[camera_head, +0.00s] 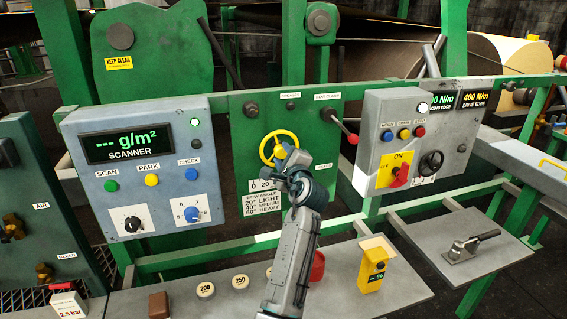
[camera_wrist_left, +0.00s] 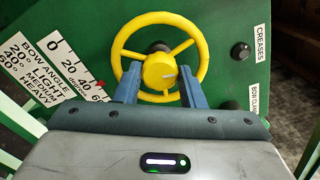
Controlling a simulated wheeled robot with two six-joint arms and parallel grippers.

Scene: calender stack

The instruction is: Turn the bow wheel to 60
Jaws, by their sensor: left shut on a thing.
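The yellow bow wheel (camera_head: 279,148) is mounted on the green panel, and it fills the upper middle of the left wrist view (camera_wrist_left: 160,57). My left gripper (camera_head: 287,163) is at the wheel, its two blue fingers on either side of the hub; it is shut on the wheel. The white bow angle scale (camera_wrist_left: 62,62) runs diagonally left of the wheel, marked 0 to 60. A small red mark (camera_wrist_left: 100,84) sits at its edge, seemingly between 40 and 60 and nearer 60. My left arm hides part of the scale in the head view. My right gripper is not in view.
The scanner box (camera_head: 140,165) stands left of the wheel and a grey switch box (camera_head: 398,145) right of it. A creases knob (camera_wrist_left: 240,51) is beside the wheel. A shelf below holds round buttons, a red cup (camera_head: 317,267) and a yellow device (camera_head: 374,265).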

